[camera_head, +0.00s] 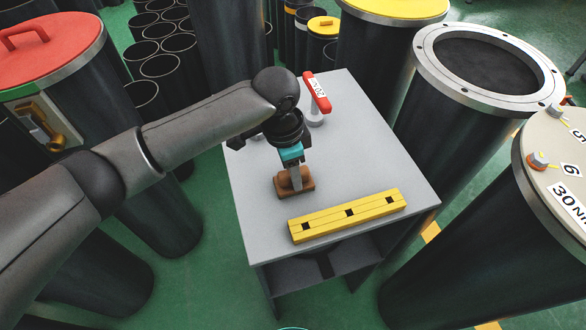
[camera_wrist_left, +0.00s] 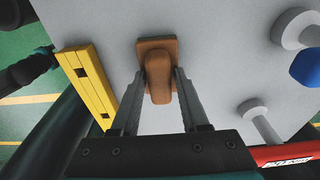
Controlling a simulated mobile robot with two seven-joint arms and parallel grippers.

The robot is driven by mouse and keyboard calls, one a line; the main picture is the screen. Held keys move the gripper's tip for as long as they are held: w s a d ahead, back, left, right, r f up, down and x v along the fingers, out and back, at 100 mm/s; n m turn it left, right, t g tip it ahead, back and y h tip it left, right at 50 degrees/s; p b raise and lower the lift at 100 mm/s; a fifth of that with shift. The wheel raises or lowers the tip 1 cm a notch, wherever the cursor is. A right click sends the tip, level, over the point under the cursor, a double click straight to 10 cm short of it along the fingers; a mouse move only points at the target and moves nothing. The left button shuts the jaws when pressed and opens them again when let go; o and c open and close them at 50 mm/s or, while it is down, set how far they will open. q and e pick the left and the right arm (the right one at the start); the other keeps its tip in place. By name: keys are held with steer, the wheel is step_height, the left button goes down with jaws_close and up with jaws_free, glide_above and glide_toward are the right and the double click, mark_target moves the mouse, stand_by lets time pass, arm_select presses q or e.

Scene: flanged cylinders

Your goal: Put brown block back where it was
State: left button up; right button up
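The brown block (camera_head: 308,185) stands on the grey table (camera_head: 371,157), left of and behind the yellow bar. In the left wrist view the brown block (camera_wrist_left: 158,72) shows a flat base with a raised, rounded grip. My left gripper (camera_head: 297,182) points down at it from above. In the left wrist view its two fingers (camera_wrist_left: 160,86) stand on either side of the grip, with narrow gaps that look clear. The block appears to rest on the table. My right gripper is not seen in the head view.
A yellow bar (camera_head: 347,214) with black squares lies near the table's front edge. A blue piece (camera_wrist_left: 306,67) shows in the wrist view. Large dark cylinders surround the table.

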mark_target(286, 174)
arm_select(q)
steer(key=shift+o, duration=1.1)
step_height(286, 174, up, 12)
steer(key=a+p, duration=0.1)
steer(key=shift+s+a, duration=0.2)
steer(key=shift+s, duration=0.1)
